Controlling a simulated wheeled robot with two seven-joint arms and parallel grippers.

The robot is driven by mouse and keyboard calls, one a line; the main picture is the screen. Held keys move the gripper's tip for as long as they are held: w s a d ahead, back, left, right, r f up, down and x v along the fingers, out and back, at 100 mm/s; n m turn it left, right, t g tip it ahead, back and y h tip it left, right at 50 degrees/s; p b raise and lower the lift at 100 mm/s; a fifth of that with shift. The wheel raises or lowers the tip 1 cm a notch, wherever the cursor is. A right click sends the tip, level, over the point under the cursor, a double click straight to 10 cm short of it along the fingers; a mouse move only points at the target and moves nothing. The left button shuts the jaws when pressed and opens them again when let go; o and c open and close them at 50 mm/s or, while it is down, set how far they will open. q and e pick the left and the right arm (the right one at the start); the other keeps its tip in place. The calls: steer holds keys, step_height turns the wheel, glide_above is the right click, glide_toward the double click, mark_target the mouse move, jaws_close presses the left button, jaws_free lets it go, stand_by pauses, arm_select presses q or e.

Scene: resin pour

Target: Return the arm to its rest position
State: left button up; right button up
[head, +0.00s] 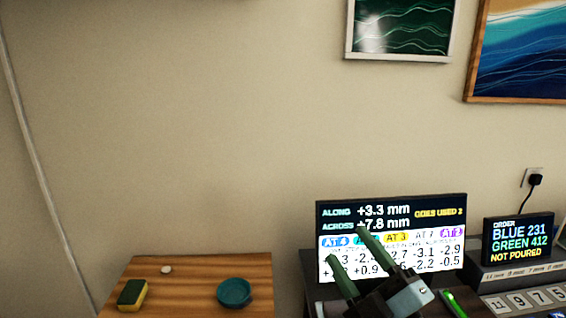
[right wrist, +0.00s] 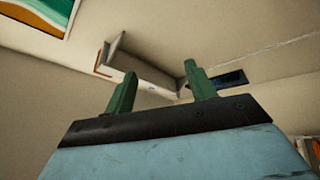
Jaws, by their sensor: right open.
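My right gripper (head: 346,250) is raised in front of the display screen at the lower right of the head view. Its two green fingers stand apart with nothing between them. In the right wrist view the right gripper (right wrist: 158,85) points up toward the wall and ceiling, open and empty. The fingers hide part of the screen's numbers. My left gripper does not show in either view.
A wooden board (head: 190,270) at lower left holds a teal bowl (head: 234,292), a yellow-green sponge (head: 132,294) and a small white piece (head: 166,269). The display screen (head: 440,240) and an order sign (head: 518,241) stand at right. The wall above the board is clear.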

steer(key=s+d+f+m+g+h, duration=0.2)
steer(key=d+f+m+g+h, duration=0.25)
steer(key=f+m+h, duration=0.35)
steer(key=s+d+f+m+g+h, duration=0.3)
steer(key=d+f+m, duration=0.25)
steer(key=f, duration=0.45)
steer(key=s+d+f+m+g, duration=0.1)
steer(key=s+f+g, duration=0.45)
steer(key=s, duration=0.25)
steer(key=s+f+m+g, duration=0.2)
steer(key=s+f+g, duration=0.2)
steer(key=s+f, duration=0.4)
step_height(320, 180, down, 22)
steer(key=s+f, duration=0.1)
steer(key=s, duration=0.1)
steer(key=s+d+f+g, duration=0.2)
steer(key=s+d+f, duration=0.1)
steer(key=s+f, duration=1.1)
steer(key=s, duration=0.2)
steer(key=shift+s+f+n, duration=0.2)
steer(key=shift+s+n, duration=0.15)
steer(key=shift+s, duration=0.05)
